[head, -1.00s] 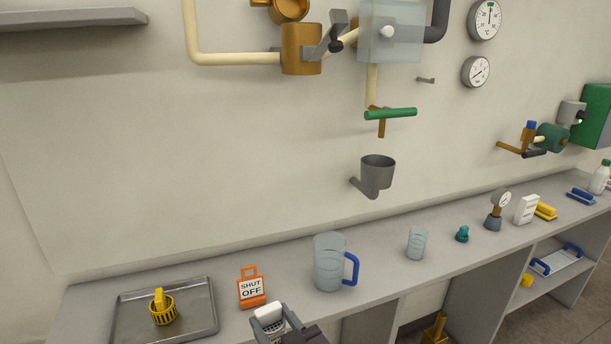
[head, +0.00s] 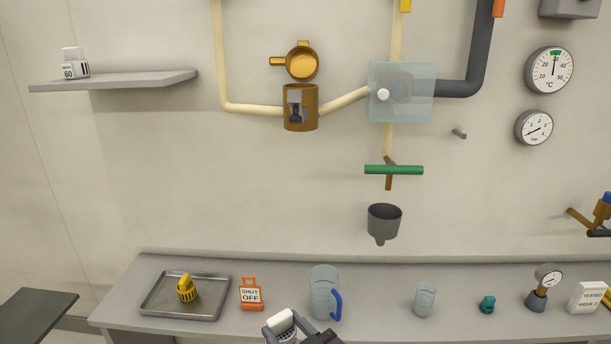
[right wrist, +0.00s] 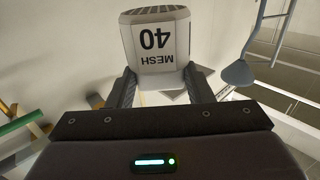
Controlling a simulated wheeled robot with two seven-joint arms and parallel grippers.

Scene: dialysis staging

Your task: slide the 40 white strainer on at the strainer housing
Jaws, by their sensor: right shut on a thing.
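My right gripper (right wrist: 160,86) is shut on the white strainer (right wrist: 158,45), whose label reads MESH 40 upside down in the right wrist view. In the head view the strainer (head: 282,322) and the right gripper (head: 292,335) are at the bottom edge, in front of the bench and well below the wall pipes. The brass strainer housing (head: 289,120) is on the wall pipe at upper centre, with a dark grey part at its front. A round brass piece (head: 300,74) is just above it. My left gripper is not in view.
A shelf (head: 140,82) at upper left holds a white strainer (head: 72,68) marked 60. A grey funnel (head: 384,222) and green bar (head: 393,170) stick out from the wall.

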